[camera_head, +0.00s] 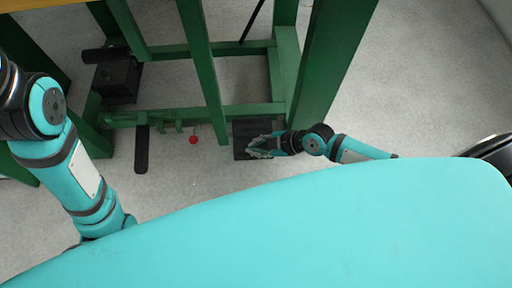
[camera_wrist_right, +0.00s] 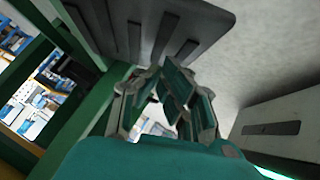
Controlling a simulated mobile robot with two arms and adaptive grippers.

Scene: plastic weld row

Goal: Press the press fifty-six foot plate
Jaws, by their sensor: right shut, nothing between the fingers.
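A dark rectangular foot plate (camera_head: 243,132) sits low at the foot of the green frame, right of the middle. In the right wrist view the dark ribbed plate (camera_wrist_right: 188,48) fills the top, just beyond the fingers. No number is readable on it. My right gripper (camera_head: 253,149) is shut and empty. In the head view it overlaps the plate's near right part; I cannot tell whether it touches. Its fingers also show in the right wrist view (camera_wrist_right: 172,88). My left arm comes down at the left, but its gripper is hidden.
The green press frame (camera_head: 203,70) has posts and low crossbars around the plate. A black box-like unit (camera_head: 118,78) and a dark upright bar (camera_head: 141,150) stand at the left. A red ball knob (camera_head: 193,140) sits near the lower crossbar.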

